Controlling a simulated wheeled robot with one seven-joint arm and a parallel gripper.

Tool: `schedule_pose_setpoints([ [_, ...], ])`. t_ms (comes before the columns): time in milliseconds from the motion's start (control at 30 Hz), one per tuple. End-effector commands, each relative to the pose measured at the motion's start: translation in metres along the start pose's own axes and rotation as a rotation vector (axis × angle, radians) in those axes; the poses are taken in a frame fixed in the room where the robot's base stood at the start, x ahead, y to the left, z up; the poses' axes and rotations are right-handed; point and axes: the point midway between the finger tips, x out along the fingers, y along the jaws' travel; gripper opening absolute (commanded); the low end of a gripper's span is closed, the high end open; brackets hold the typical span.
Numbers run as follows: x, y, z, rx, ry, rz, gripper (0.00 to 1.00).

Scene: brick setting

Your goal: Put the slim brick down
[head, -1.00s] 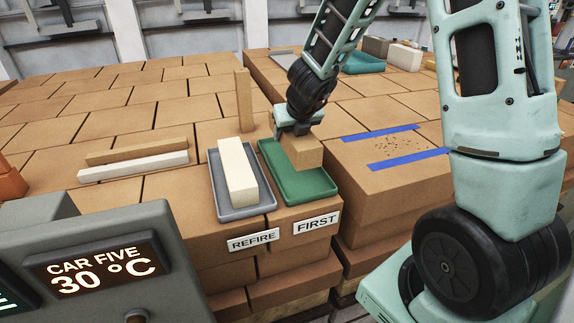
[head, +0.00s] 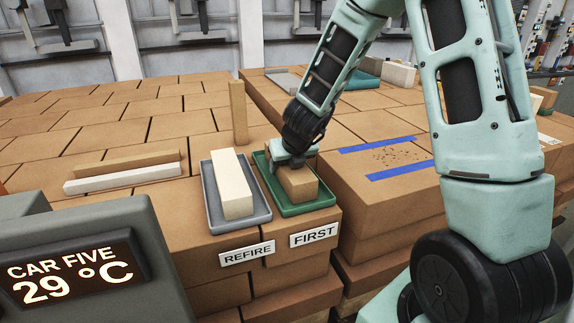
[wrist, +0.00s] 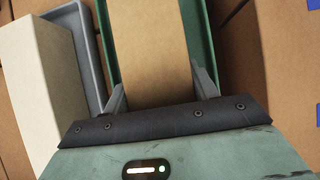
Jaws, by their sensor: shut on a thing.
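My gripper (head: 292,163) is shut on a tan brick (head: 299,187) with squared ends. The brick sits low inside the green tray (head: 318,205), behind the FIRST label; whether it touches the tray floor I cannot tell. In the wrist view, the tan brick (wrist: 150,45) lies between my two fingers (wrist: 160,92), with the green tray (wrist: 202,40) showing on both sides. The gripper hides the brick's near part there.
The grey tray (head: 213,201) with a cream brick (head: 233,180) stands close on the left. An upright thin tan piece (head: 238,112) stands behind. Two long strips, tan (head: 125,163) and white (head: 122,179), lie farther left. Blue tape (head: 400,170) marks the block at right.

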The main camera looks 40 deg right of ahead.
Motion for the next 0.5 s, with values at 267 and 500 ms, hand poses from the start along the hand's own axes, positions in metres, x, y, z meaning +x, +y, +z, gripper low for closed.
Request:
schedule_pose_setpoints([
  [267, 0.0014, -0.0001, -0.0009, 0.0, 0.0, 0.0, 0.8],
  [500, -0.0022, -0.0001, 0.0014, 0.0, 0.0, 0.0, 0.8],
])
